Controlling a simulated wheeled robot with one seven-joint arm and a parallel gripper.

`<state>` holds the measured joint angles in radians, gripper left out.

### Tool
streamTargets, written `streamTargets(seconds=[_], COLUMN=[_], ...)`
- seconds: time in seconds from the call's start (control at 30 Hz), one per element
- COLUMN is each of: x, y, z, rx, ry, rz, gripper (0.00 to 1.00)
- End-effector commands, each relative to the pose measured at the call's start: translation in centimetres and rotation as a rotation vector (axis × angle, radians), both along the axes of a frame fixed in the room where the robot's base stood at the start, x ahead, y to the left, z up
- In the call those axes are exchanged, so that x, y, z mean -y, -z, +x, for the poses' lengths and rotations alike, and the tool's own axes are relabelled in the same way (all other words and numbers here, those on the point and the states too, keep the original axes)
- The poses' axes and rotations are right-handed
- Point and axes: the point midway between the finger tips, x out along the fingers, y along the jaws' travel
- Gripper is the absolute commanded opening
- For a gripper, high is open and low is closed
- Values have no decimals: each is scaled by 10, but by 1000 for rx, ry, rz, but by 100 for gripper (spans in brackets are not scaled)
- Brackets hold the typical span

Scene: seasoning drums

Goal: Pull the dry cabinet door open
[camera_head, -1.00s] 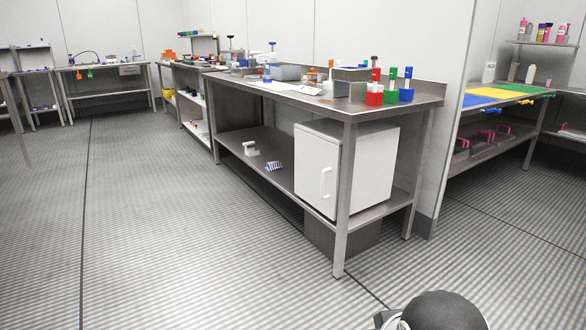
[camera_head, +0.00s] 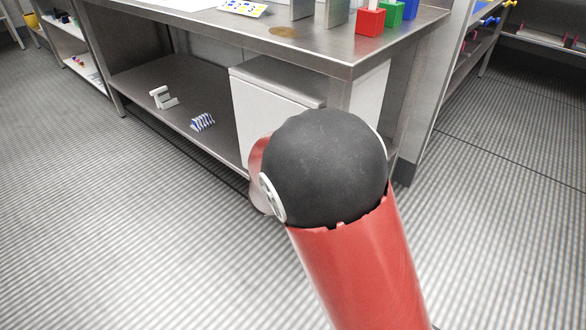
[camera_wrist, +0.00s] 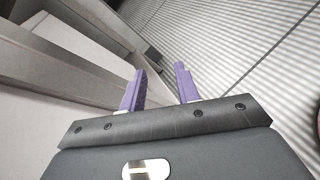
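The white dry cabinet (camera_head: 372,106) stands on the lower shelf of the steel workbench. Its door (camera_head: 262,112) faces left and its upper part looks closed. My arm covers the lower right of the door and its handle in the head view. In the wrist view, my gripper (camera_wrist: 160,70) has two purple fingers spread apart with nothing between them. A pale flat surface (camera_wrist: 30,125), probably the cabinet, lies left of the fingers, apart from them. The handle cannot be made out in the wrist view. The gripper is hidden behind my arm in the head view.
The steel bench top (camera_head: 255,38) overhangs the cabinet, and a metal bench bar (camera_wrist: 60,75) runs close to the left of the fingers. A white bracket-shaped item (camera_head: 163,98) and a blue-striped item (camera_head: 203,122) lie on the lower shelf. The ridged floor (camera_head: 130,240) is clear.

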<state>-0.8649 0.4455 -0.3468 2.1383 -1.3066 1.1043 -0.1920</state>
Motion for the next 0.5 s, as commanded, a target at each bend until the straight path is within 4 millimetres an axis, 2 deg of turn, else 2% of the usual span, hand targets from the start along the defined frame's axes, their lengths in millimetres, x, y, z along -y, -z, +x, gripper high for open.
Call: streamTargets(seconds=[0.03,0.1,0.2,0.3,0.4,0.5], x=[-26,-58,-100,-130,-146,-149], y=[12,23,37,47,52,54], z=[12,26,39,44,47,53], rx=[-17,-24,-25,-20,-15,-13], ry=[-105,-236,-392,-498,-555,-573], rz=[-113,-249,-411,-519,-579,-598], gripper=[32,32,32,32,32,32])
